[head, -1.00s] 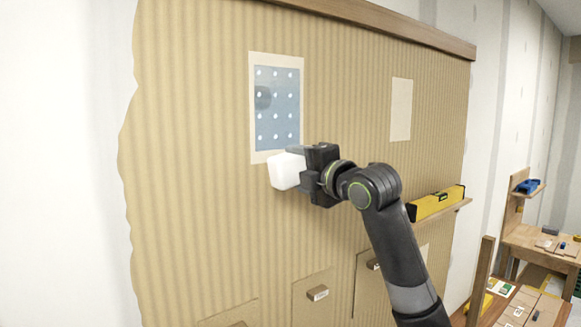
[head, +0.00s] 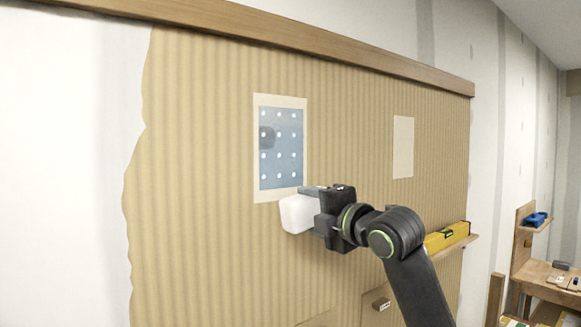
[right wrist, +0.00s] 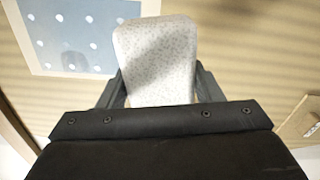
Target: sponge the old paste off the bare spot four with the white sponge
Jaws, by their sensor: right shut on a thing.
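My right gripper (head: 318,218) is shut on the white sponge (head: 298,213). The sponge also shows between the fingers in the right wrist view (right wrist: 155,62), with a speckled face. It is just below a pale bordered patch holding a blue panel with white dots (head: 281,150), which has a dark smudge on its left side. I cannot tell whether the sponge touches the wall. A plain pale bare patch (head: 403,147) is farther right on the wall. No number shows on either patch. My left gripper is not in view.
The striped tan wallpaper (head: 200,200) has a torn left edge. A wooden rail (head: 300,48) runs along its top. A yellow level (head: 447,236) lies on a small ledge right of my arm. A wooden bench (head: 548,275) stands at far right.

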